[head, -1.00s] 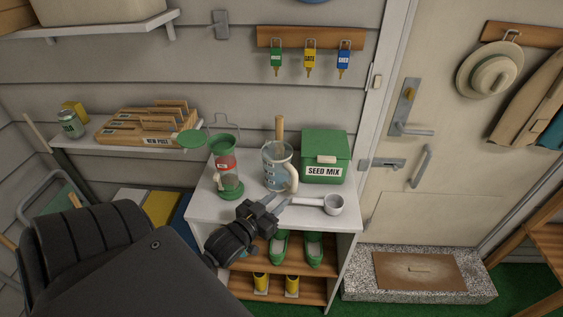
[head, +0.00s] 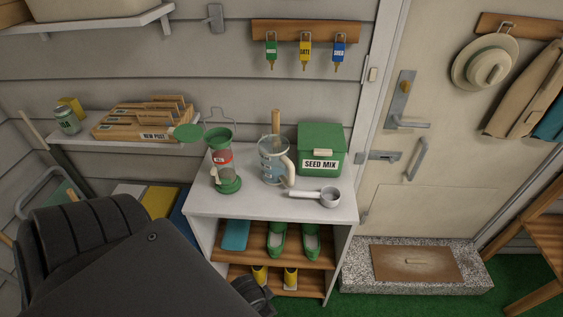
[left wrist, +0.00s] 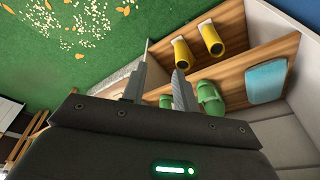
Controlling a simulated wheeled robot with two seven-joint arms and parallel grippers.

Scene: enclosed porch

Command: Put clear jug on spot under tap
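The clear jug (head: 268,163) stands upright on the white shelf unit's top in the head view, its cream handle to the right. A wooden stick (head: 276,121) rises in or behind it; I cannot tell which. My left gripper (head: 258,297) is low at the bottom of the head view, in front of the unit's lower shelves and well away from the jug. Its fingers are apart and empty in the left wrist view (left wrist: 164,60). My dark arm hides part of it in the head view. My right gripper, the tap and the spot are not in view.
A green feeder (head: 224,160) stands left of the jug, a green seed mix box (head: 321,140) to its right, and a scoop (head: 330,196) in front. Green shoes (head: 277,240) and yellow boots (head: 290,277) fill the lower shelves. Seed lies scattered (left wrist: 85,30) on the green floor.

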